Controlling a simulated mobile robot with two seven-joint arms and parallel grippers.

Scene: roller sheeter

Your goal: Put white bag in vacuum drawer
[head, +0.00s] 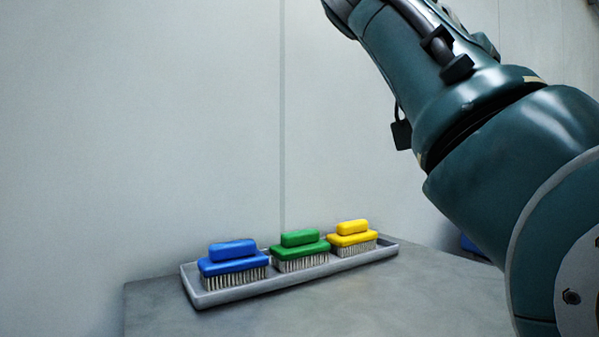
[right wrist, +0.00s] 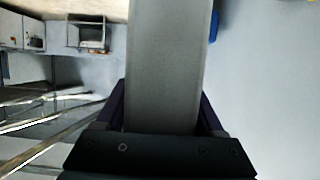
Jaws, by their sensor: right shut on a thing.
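In the right wrist view my right gripper (right wrist: 163,108) is shut on a long, flat grey thing (right wrist: 170,60). It fills the space between the two dark fingers and runs out past the top edge of the picture. I cannot tell from its shape whether it is the white bag. No other thing that could be the white bag shows. No vacuum drawer can be made out in either view. My left gripper is not in view.
In the head view a grey tray (head: 225,296) on a grey top (head: 420,300) holds a blue brush (head: 233,265), a green brush (head: 300,251) and a yellow brush (head: 352,238). The right wrist view shows metal rails (right wrist: 45,125) and an open grey box-like unit (right wrist: 87,33).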

